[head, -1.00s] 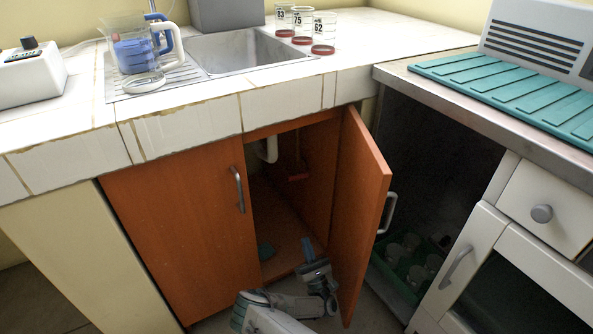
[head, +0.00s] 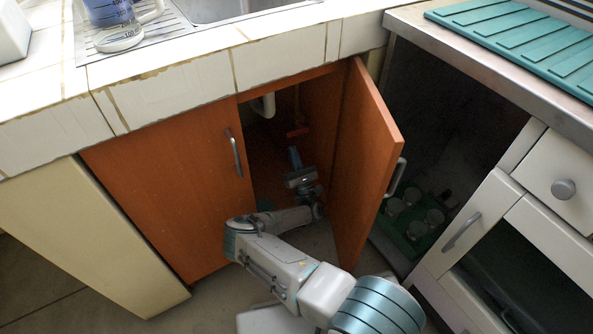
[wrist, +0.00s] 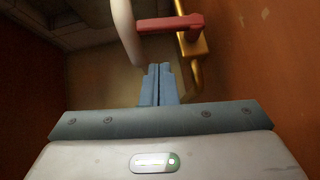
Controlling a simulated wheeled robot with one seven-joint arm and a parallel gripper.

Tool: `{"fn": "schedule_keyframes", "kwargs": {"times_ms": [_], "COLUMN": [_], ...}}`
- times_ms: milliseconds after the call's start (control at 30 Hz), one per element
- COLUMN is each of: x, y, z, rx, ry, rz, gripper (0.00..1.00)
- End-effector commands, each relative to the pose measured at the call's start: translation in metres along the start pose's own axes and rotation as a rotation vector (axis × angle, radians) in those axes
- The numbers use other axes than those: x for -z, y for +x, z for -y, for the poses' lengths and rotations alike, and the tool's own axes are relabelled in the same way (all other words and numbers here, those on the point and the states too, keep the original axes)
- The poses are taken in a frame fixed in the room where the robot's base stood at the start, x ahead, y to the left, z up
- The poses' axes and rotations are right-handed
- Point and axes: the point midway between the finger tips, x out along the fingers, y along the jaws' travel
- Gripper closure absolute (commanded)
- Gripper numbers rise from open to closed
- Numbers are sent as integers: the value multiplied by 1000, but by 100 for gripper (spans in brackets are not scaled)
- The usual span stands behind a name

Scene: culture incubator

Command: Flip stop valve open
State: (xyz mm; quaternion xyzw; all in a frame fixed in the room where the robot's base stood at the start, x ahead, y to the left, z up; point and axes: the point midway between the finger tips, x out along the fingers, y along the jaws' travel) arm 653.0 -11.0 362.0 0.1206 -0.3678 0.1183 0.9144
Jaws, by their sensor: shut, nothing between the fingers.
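The stop valve's red lever (wrist: 170,24) lies roughly crosswise in the wrist view. Its right end joins a brass-coloured valve body and pipe (wrist: 197,48). In the head view the red lever (head: 298,132) is small, inside the cabinet under the sink. My gripper (wrist: 158,68) is shut and empty, its two blue fingers side by side. The fingertips are just below the lever in the wrist view, with a gap in the picture; the depth between them is hard to tell. In the head view my gripper (head: 294,151) reaches through the cabinet opening, below the lever.
A white drain pipe (wrist: 127,28) hangs left of the lever; it also shows in the head view (head: 265,106). The right cabinet door (head: 367,160) stands open beside my arm. The left door (head: 165,180) is shut. Green-tray glassware (head: 415,222) stands right of the open door.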

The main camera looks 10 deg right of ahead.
Motion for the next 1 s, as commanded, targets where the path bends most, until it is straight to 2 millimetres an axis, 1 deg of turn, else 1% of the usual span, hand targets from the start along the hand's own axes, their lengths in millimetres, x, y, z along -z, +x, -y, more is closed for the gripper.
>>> {"fn": "schedule_keyframes", "kwargs": {"times_ms": [100,200,400,667,700,767,867,1000], "x": [-12,-19,-26,-27,-25,-26,-26,-20], "y": [10,17,24,24,25,25,28,36], "z": [-1,-1,-1,-1,-6,-4,-5,-13], "rx": [1,-1,-1,-1,-2,0,12,49], "ry": [-2,-1,0,1,2,4,21,79], "rz": [1,0,0,-1,-1,-1,-1,-3], "gripper": [100,100,100,100,100,100,100,100]}}
